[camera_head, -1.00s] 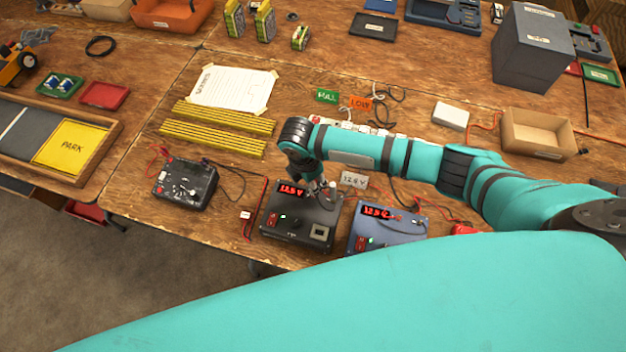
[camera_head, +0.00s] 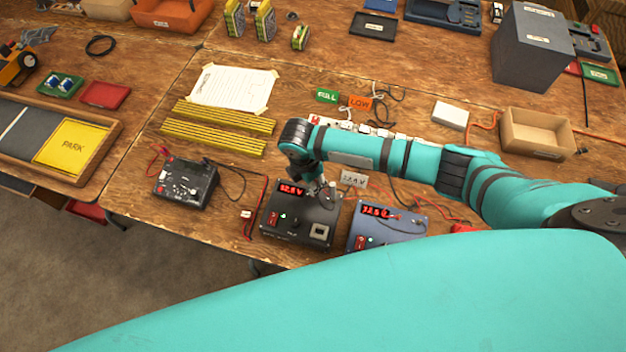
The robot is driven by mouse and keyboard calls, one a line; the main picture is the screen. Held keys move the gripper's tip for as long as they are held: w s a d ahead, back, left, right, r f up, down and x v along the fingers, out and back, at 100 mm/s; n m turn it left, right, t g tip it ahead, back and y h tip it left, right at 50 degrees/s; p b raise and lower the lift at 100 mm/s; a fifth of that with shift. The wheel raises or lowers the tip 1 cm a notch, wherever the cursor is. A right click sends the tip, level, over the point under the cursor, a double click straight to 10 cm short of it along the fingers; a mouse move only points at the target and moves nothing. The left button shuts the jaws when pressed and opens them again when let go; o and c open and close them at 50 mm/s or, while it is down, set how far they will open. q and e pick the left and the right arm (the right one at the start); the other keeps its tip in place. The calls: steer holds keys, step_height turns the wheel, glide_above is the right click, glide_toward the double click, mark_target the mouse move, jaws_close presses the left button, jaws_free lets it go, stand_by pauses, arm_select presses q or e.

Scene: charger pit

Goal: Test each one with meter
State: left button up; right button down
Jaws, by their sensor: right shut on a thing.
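My right gripper (camera_head: 318,188) points down at the back right of a black box (camera_head: 283,220) with a red lit display. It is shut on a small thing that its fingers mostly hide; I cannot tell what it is. A blue box (camera_head: 372,241) with its own red display stands just to the right. A black meter-like unit (camera_head: 187,181) with red and dark leads lies to the left. A green FULL tag (camera_head: 327,95) and an orange LOW tag (camera_head: 360,103) lie behind my right arm. My left gripper is not in view.
A small voltage card (camera_head: 354,178) stands behind the two boxes. Yellow striped strips (camera_head: 222,117) and a taped paper (camera_head: 233,88) lie behind the meter-like unit. An open cardboard box (camera_head: 538,151) and a white block (camera_head: 450,115) are at the right. Loose cables cross the table.

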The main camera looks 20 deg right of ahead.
steer(key=shift+f, duration=0.45)
stand_by(0.8)
steer(key=shift+f, duration=0.3)
stand_by(0.6)
steer(key=c, duration=0.9)
jaws_free()
